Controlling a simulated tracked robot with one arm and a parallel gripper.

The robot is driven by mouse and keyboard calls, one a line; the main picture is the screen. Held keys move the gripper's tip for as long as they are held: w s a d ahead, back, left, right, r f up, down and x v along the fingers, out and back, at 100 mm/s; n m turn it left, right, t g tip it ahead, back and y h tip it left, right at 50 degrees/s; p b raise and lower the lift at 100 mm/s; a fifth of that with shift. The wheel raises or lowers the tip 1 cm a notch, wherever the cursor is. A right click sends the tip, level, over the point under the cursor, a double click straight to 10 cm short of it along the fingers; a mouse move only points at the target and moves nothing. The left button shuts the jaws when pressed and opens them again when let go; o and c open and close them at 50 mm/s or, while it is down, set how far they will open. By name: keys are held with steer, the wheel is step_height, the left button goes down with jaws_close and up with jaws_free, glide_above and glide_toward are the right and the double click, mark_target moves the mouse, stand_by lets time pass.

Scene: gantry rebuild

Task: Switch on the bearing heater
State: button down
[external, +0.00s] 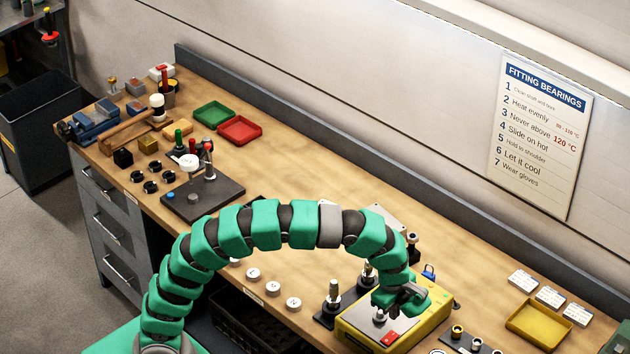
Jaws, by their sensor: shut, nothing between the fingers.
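A yellow box-shaped unit, which looks like the bearing heater (352,334), stands on the bench at the lower right. It has a grey top plate and a red switch (390,338) near its front edge. I cannot tell the switch's position. My gripper (400,302) is shut and empty, low over the heater's top and a little behind the red switch. My green arm arches over from the lower left, and its end hides part of the heater. Whether the fingertips touch the heater is not clear.
A dark stand with a post (332,300) is close left of the heater. A yellow tray (540,322) and white cards (549,297) lie to the right. Several white discs (293,304) line the front edge. Green and red trays (240,129) sit farther back. The bench's middle rear is clear.

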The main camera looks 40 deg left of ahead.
mark_target(394, 335)
steer(key=f, duration=0.5)
steer(key=w+f, duration=0.1)
steer(key=f, duration=0.1)
steer(key=shift+f, duration=0.15)
steer(key=shift+f+g, duration=0.15)
steer(key=shift+g, duration=0.15)
steer(key=shift+s, duration=0.1)
steer(key=shift+s, duration=0.65)
steer(key=shift+r, duration=0.2)
step_height(394, 335, up, 14)
steer(key=s, duration=0.2)
steer(key=shift+f+p, duration=0.15)
steer(key=shift+p, duration=0.15)
